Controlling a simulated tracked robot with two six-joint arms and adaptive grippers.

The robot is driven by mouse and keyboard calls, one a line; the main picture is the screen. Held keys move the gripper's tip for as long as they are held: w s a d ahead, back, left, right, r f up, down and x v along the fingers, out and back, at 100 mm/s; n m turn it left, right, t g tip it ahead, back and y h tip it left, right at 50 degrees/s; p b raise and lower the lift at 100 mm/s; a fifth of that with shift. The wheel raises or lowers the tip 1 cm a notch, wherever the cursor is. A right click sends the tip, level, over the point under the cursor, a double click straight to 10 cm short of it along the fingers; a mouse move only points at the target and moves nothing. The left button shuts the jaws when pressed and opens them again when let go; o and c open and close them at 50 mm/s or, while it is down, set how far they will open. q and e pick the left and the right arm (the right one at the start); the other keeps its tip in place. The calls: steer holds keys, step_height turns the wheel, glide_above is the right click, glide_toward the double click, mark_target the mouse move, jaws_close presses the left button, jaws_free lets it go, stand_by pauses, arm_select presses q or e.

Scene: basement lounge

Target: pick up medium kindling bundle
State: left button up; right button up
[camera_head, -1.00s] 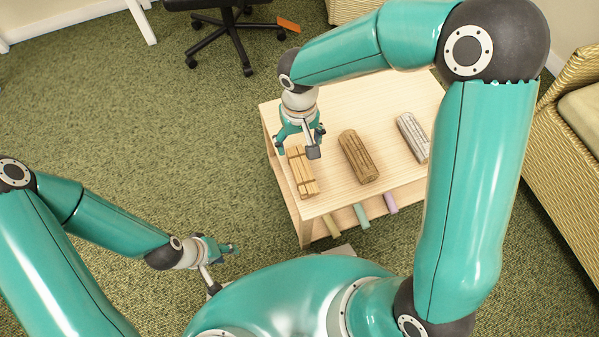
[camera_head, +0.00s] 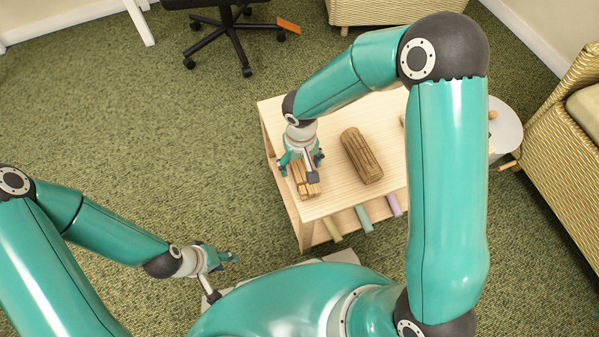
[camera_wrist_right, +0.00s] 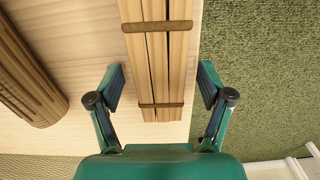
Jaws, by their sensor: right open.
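A bundle of light split sticks with two brown bands (camera_head: 300,188) lies near the left edge of the low wooden table (camera_head: 290,112). A darker brown, rounder bundle (camera_head: 362,156) lies to its right. My right gripper (camera_head: 301,163) is open above the light bundle and partly covers it. In the right wrist view the light bundle (camera_wrist_right: 155,60) runs between the two spread fingers, with a gap on each side; the dark bundle (camera_wrist_right: 25,75) is at the left. My left gripper (camera_head: 222,257) hangs low over the carpet, away from the table; its opening is unclear.
Coloured rolls (camera_head: 363,217) stick out from under the tabletop. My right arm hides the table's right part. A pale round top (camera_head: 507,128) stands beyond it, near a wicker seat (camera_head: 570,130). A wheeled chair base (camera_head: 235,35) is behind. Carpet at left is clear.

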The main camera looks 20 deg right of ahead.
steer(key=c, duration=1.3)
steer(key=shift+r, duration=0.15)
